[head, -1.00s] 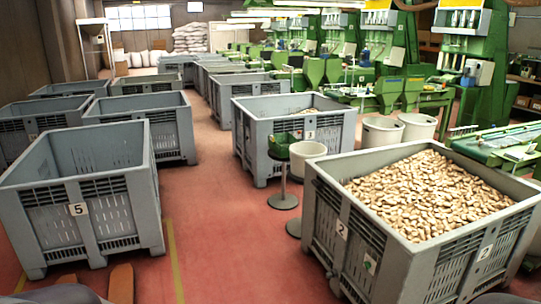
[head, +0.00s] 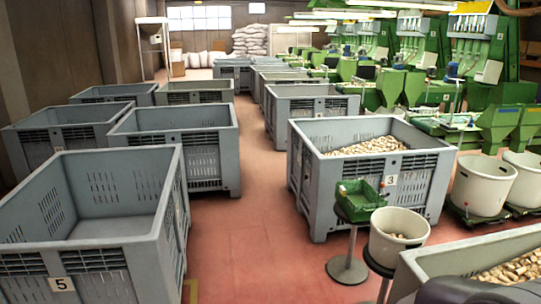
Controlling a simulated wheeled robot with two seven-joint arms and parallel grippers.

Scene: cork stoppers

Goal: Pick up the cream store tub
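A cream tub (head: 392,253) stands on a round stand at the lower right of the head view, beside a green tray (head: 361,203) on another stand. A few corks (head: 398,237) show inside this tub. Two more cream tubs (head: 482,187) (head: 525,180) stand farther back at the right edge, on low dark bases near the machines. I cannot tell by a label which tub is the store tub. Neither of my grippers shows. A dark rounded shape at the bottom right is probably part of my body.
Grey crate 3 (head: 405,190), holding corks, stands behind the tray. A crate full of corks (head: 430,262) cuts into the lower right corner, close to the cream tub. Grey crate 5 (head: 125,246) is at the lower left. Red floor (head: 255,262) is clear between them.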

